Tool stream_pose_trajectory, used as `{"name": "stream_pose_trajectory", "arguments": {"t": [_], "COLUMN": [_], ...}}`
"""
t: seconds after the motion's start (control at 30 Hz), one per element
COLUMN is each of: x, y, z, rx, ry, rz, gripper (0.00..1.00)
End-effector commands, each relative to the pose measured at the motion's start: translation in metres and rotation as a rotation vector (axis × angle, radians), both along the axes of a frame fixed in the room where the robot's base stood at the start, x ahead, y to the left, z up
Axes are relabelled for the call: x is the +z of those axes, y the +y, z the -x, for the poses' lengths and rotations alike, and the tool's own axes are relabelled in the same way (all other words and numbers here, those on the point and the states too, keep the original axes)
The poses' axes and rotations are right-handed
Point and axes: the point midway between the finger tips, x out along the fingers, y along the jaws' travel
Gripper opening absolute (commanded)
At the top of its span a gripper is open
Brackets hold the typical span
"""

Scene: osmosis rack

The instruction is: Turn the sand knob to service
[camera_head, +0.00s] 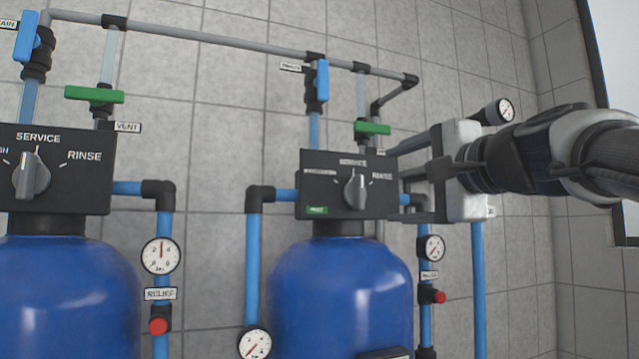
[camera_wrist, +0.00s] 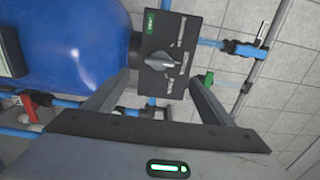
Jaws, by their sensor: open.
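Two dark control boxes with grey knobs show in the head view. The left box (camera_head: 75,200) reads SERVICE at top and RINSE at right; its knob (camera_head: 31,176) stands nearly upright. The right box (camera_head: 330,187) has a knob (camera_head: 355,189), also about upright, below a blurred top label; the right label looks like RINSE. A small green tag (camera_head: 317,210) on it is unreadable, so I cannot tell which box is sand. My gripper (camera_head: 402,182) is open, just right of the right box. In the wrist view, the knob (camera_wrist: 161,62) lies ahead between my open fingers (camera_wrist: 159,78), apparently untouched.
Blue tanks (camera_head: 340,290) stand below the boxes. Blue pipes, gauges (camera_head: 161,256) and red relief buttons (camera_head: 158,326) flank them. A blue valve handle (camera_head: 322,80) and green valve handle (camera_head: 372,128) sit above the right box. A tiled wall is behind.

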Motion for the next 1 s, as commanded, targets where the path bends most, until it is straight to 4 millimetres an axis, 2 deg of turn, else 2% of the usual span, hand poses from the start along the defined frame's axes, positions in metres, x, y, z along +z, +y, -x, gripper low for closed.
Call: {"name": "stream_pose_trajectory", "arguments": {"t": [0.1,0.3,0.9,1.0], "x": [0.001,0.000,-0.001,-0.012], "y": [-0.007,-0.014,-0.016,-0.012], "z": [0.024,0.045,0.049,0.050], "rx": [0.000,0.001,0.000,0.006], "ry": [-0.002,0.000,0.002,0.019], "rz": [-0.001,0.000,0.001,0.028], "gripper": [0.77,0.77,0.77,0.77]}}
